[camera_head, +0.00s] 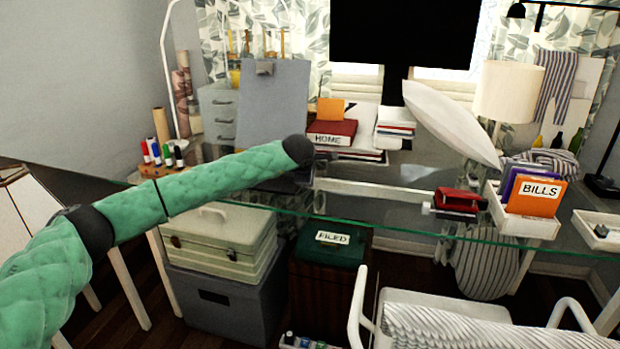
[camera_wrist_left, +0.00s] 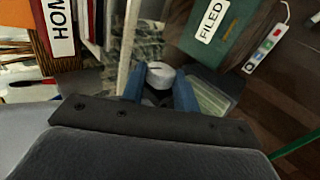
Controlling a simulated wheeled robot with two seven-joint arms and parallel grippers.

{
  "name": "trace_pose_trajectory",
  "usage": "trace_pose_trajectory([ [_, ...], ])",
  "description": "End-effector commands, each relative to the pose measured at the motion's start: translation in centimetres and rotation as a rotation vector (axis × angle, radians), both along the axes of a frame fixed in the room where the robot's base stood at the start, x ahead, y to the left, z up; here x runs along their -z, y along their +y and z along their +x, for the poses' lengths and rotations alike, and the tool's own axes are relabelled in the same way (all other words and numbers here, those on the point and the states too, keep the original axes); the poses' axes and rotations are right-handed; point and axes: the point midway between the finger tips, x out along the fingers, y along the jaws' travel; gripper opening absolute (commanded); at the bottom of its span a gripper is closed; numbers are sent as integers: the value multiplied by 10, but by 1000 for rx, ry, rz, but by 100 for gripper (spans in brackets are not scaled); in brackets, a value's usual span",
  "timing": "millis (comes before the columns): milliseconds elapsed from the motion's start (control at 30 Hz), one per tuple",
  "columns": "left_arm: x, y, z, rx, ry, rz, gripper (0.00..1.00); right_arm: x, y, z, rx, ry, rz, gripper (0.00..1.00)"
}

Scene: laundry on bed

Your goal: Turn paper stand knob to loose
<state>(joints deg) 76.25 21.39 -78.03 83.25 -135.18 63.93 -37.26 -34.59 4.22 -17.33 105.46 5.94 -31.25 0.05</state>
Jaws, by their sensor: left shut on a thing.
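The paper stand, a grey upright board (camera_head: 275,100) with a clip at its top, stands on the glass desk in the head view. My left arm reaches in from the left, and its dark end covers the lower right of the board. My left gripper is hidden there behind the arm. In the left wrist view, the blue fingers of my left gripper (camera_wrist_left: 160,82) are on either side of a small pale round knob (camera_wrist_left: 161,70) and shut on it. Its turned position cannot be told. My right gripper is in neither view.
A red HOME book (camera_head: 332,132) and stacked books lie right of the stand. Markers and a cork cup (camera_head: 160,171) stand at left. A red stapler (camera_head: 460,199) and a BILLS tray (camera_head: 535,195) are at right. A green FILED box (camera_head: 328,245) is below the glass.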

Motion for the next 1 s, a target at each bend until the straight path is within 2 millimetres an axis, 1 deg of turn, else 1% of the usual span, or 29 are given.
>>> trace_pose_trajectory([
  [333,1,1,0,-1,0,1,7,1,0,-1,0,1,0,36],
  [367,1,1,0,-1,0,1,32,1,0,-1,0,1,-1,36],
  [400,1,1,0,-1,0,1,40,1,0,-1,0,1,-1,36],
  [467,1,0,0,-1,0,1,52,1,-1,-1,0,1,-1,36],
  [767,0,0,-1,1,0,1,52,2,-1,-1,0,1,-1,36],
  [867,-5,2,-5,1,-1,0,52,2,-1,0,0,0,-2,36],
  [1000,-19,6,-18,2,-2,0,52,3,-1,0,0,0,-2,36],
])
